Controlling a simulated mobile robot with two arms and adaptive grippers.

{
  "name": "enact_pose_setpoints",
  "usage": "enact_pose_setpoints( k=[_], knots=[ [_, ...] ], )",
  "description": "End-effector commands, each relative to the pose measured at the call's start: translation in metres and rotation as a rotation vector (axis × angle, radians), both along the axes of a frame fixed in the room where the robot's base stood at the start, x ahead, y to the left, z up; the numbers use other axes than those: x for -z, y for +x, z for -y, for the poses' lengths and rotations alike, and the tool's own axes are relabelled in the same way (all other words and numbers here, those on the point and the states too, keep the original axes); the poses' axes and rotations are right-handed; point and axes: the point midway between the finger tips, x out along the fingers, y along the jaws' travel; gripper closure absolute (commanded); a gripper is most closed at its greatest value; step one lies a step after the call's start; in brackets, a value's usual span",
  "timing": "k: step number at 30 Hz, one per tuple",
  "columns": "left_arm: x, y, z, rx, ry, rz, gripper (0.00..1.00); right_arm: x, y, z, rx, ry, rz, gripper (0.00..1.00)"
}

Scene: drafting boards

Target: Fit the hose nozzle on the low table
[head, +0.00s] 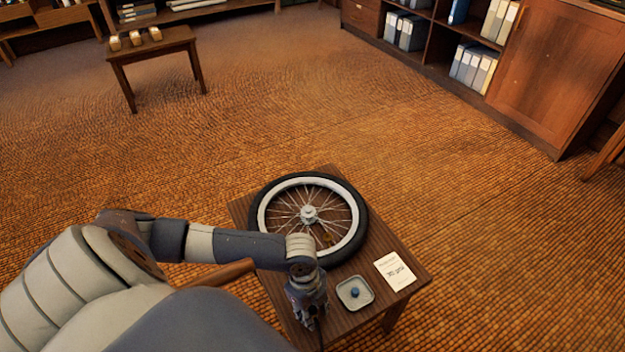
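The low table (409,262) is dark wood and stands in front of me. A spoked wheel (265,217) with a black tyre and pale rim lies flat on it. A small brassy thing (327,239) shows inside the wheel near the rim; I cannot tell what it is. I cannot clearly make out the hose nozzle. My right gripper is out of view.
A square grey dish (342,299) with a small blue piece (355,292) sits right of my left gripper. A white printed card (395,272) lies beside it. Another small table (152,46) stands far left. Shelves with binders (474,66) line the back. The carpet between is clear.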

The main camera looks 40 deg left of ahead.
Motion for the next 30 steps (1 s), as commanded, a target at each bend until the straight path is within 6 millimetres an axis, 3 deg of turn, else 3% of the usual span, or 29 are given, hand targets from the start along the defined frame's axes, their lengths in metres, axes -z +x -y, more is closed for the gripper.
enact_pose_setpoints(
  k=[13,24,30],
  knots=[
    [-0.009,0.001,-0.002,0.001,0.002,0.001,0.59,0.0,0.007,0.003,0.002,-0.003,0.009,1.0],
    [-0.083,0.002,-0.013,0.0,0.001,0.004,0.59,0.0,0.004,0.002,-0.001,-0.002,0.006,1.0],
    [-0.111,0.002,-0.017,0.001,0.002,0.002,0.59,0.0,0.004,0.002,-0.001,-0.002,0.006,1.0]
  ],
)
